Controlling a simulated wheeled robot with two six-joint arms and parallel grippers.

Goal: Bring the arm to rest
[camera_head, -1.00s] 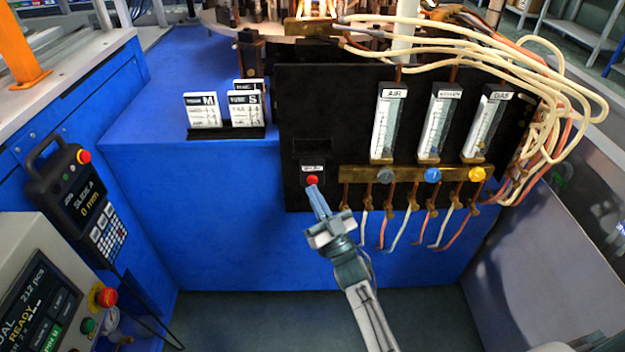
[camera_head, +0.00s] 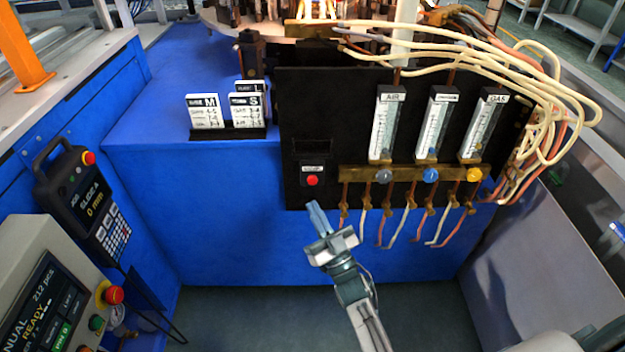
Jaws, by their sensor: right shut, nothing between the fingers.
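My right gripper (camera_head: 316,216) is shut and empty. Its blue-grey fingertips point up and to the left, at the lower edge of the black panel (camera_head: 330,120). A red button (camera_head: 312,181) on the panel is a little above the fingertips, with a gap between them. My right arm (camera_head: 360,310) comes in from the bottom of the picture. My left gripper is not in view.
Three flowmeters (camera_head: 385,125) with knobs sit on the panel, with copper tubes below and cream hoses (camera_head: 540,80) at the right. A pendant (camera_head: 80,200) and a control box (camera_head: 45,290) stand at the left. Floor (camera_head: 260,320) shows around my arm.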

